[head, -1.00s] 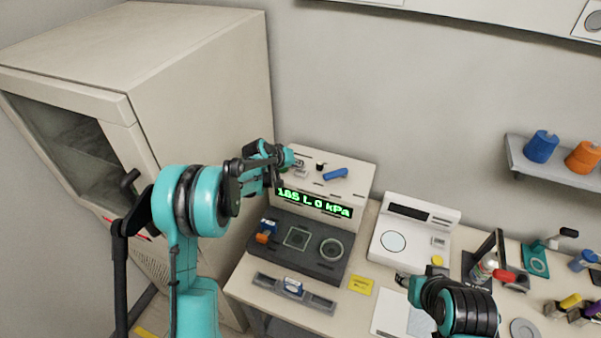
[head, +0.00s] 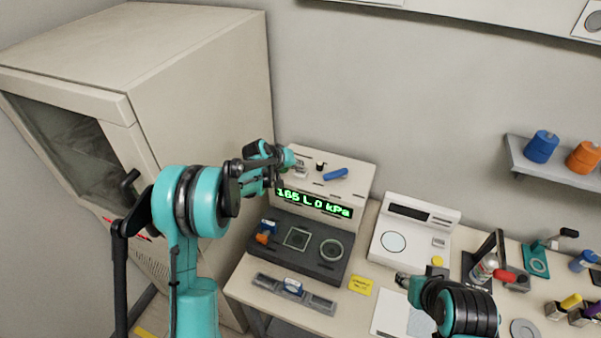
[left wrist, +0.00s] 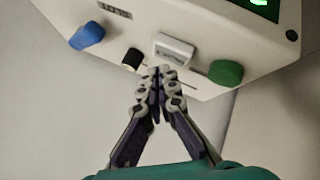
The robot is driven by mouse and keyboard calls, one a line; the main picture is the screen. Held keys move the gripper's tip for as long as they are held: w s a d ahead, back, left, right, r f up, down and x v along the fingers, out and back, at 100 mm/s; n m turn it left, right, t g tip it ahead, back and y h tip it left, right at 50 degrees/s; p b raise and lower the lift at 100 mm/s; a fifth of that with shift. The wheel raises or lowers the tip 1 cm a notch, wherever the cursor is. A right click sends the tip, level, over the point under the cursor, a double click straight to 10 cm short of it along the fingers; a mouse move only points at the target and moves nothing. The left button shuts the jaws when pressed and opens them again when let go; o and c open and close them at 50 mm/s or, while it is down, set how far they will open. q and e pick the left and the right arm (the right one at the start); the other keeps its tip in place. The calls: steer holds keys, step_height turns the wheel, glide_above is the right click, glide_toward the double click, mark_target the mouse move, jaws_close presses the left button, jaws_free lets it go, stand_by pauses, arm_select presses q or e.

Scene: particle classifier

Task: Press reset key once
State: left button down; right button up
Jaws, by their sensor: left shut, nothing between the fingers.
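The classifier (head: 355,205) is a cream box with a green-lit display (head: 313,204) and a dark lower deck. In the left wrist view, a white labelled key (left wrist: 173,48) stands out from its top panel; the label is too small to read for certain. My left gripper (left wrist: 157,72) is shut and empty, its tips right at the key's near edge. I cannot tell whether they touch it. In the head view my left gripper (head: 290,160) is over the panel's left end. My right gripper (head: 402,281) is low over the table; its fingers are unclear.
A green knob (left wrist: 226,72) sits close right of the key in the wrist view. A black knob (left wrist: 132,58) and a blue knob (left wrist: 87,35) are to its left. A large cabinet (head: 200,80) stands left. A white device (head: 415,240) stands right of the classifier.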

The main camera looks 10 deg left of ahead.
mark_target(299, 173)
arm_select(q)
steer(key=shift+f+b, duration=0.35)
steer(key=shift+f, duration=0.05)
steer(key=shift+f+b, duration=0.75)
steer(key=shift+f, duration=0.1)
stand_by(0.8)
steer(key=shift+r, duration=0.1)
steer(key=shift+r+p, duration=0.7)
steer(key=shift+r, duration=0.55)
steer(key=shift+r+p, duration=1.4)
steer(key=shift+r, duration=1.1)
steer(key=shift+s, duration=0.1)
